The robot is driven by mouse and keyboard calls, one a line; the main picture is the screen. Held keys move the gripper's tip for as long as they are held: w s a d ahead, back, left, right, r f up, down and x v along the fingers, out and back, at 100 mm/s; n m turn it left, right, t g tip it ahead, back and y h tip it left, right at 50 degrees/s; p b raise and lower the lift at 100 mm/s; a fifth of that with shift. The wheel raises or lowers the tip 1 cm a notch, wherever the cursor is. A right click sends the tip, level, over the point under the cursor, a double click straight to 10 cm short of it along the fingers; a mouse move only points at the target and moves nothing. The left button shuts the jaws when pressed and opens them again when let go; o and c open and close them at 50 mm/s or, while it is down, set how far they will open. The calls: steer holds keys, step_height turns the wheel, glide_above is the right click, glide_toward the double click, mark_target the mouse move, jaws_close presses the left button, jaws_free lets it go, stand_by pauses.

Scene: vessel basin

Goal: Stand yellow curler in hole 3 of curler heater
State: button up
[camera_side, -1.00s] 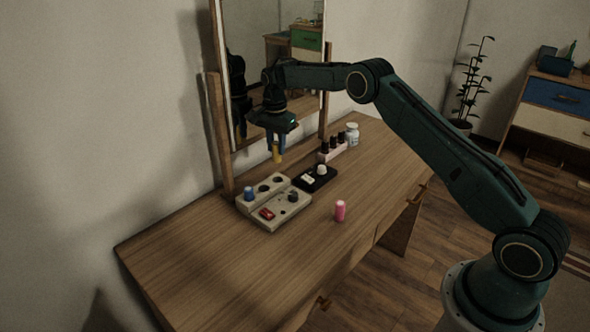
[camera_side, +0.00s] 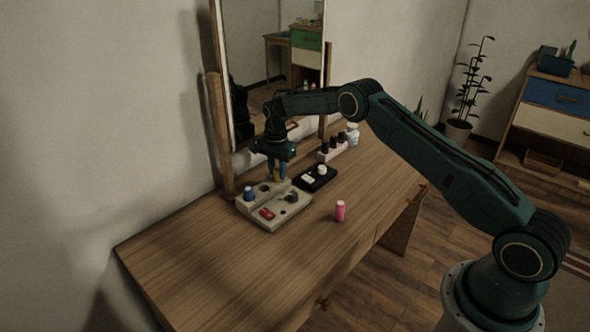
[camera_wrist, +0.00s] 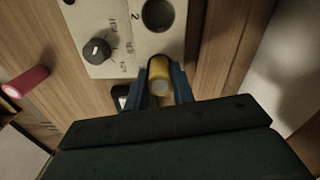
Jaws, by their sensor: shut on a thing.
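The yellow curler (camera_wrist: 160,72) is upright between the two blue fingers of my gripper (camera_wrist: 170,85), which is shut on it. In the side view my gripper (camera_side: 277,175) points down at the far right end of the beige curler heater (camera_side: 250,212), with the curler low against that end. The curler covers the spot where hole 3 would be, beyond the open hole 2 (camera_wrist: 158,14). I cannot tell whether its lower end is inside the hole.
A black tray (camera_side: 318,180) with white items lies right of the heater.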

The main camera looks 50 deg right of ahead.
mark_target(277, 168)
steer(key=shift+f, duration=0.3)
steer(key=shift+f, duration=0.15)
steer(key=o, duration=1)
step_height(277, 168, up, 12)
steer(key=shift+r, duration=0.2)
stand_by(0.6)
